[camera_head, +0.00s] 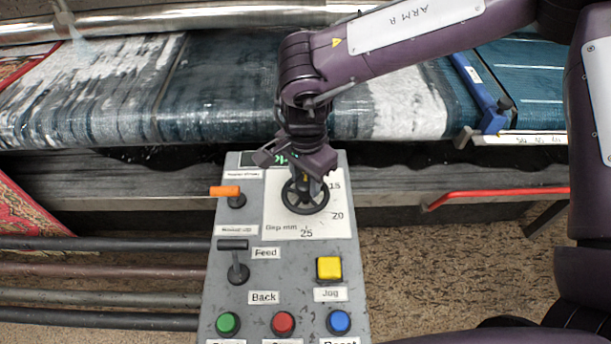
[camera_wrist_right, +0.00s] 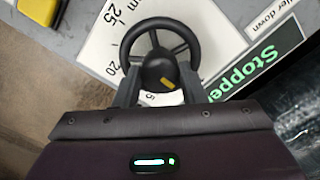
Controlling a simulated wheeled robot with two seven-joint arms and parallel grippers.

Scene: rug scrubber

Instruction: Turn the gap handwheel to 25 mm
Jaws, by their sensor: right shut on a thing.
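The gap handwheel (camera_head: 305,194) is a black spoked wheel on a white scale plate (camera_head: 285,226) marked 15, 20 and 25 around it in the head view. My right gripper (camera_head: 306,177) comes down from above and is shut on the handwheel. Its fingers (camera_wrist_right: 159,85) stand on both sides of the hub; their exact contact is partly hidden. My left gripper is out of view.
The grey control panel (camera_head: 215,300) carries an orange-handled lever (camera_head: 226,192), a black Feed lever (camera_head: 234,245), a yellow Jog button (camera_head: 329,268) and green, red and blue buttons. A green display (camera_wrist_right: 268,68) reads "Stoppe...". Wet rugs lie behind; a red bar (camera_head: 495,194) is right.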

